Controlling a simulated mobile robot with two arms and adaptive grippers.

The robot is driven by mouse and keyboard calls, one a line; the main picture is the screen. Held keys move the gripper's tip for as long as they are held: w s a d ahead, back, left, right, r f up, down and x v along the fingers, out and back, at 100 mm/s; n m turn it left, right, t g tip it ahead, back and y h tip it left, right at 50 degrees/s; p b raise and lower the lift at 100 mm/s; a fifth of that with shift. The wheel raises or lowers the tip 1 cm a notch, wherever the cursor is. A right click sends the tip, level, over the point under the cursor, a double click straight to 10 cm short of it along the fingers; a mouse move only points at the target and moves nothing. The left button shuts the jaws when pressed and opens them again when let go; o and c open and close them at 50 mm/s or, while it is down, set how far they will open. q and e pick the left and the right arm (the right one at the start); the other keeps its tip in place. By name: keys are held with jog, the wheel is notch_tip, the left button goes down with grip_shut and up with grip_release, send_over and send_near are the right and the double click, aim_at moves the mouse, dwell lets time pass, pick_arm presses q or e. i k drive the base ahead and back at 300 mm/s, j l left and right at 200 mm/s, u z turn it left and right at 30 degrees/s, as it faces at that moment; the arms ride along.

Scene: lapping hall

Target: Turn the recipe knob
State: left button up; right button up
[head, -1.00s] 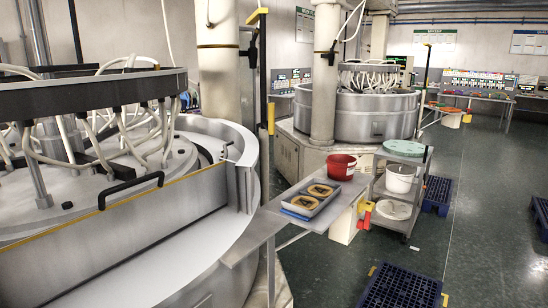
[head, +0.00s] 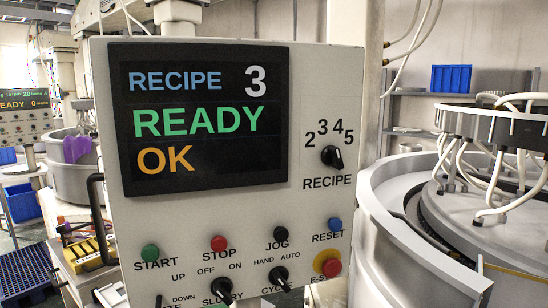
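The recipe knob (head: 331,157) is a black rotary knob on the right side of a pale grey control panel (head: 240,212). The numbers 2, 3, 4 and 5 are arced above it and the word RECIPE is below it. I cannot tell surely which number its pointer faces. The dark display (head: 205,117) to its left reads RECIPE 3, READY and OK. Neither of my grippers shows in the head view, and nothing covers the knob.
Below the knob are a green START button (head: 150,252), a red STOP button (head: 219,243), a black JOG button (head: 280,233), a blue RESET button (head: 334,224) and a red E-stop (head: 331,267). A black handle (head: 99,215) is at the panel's left edge. A lapping machine (head: 425,245) stands right.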

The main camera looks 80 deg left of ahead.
aim_at(331, 155)
jog(key=u, duration=1.95)
jog(key=k+u, duration=0.15)
jog(key=u, duration=0.15)
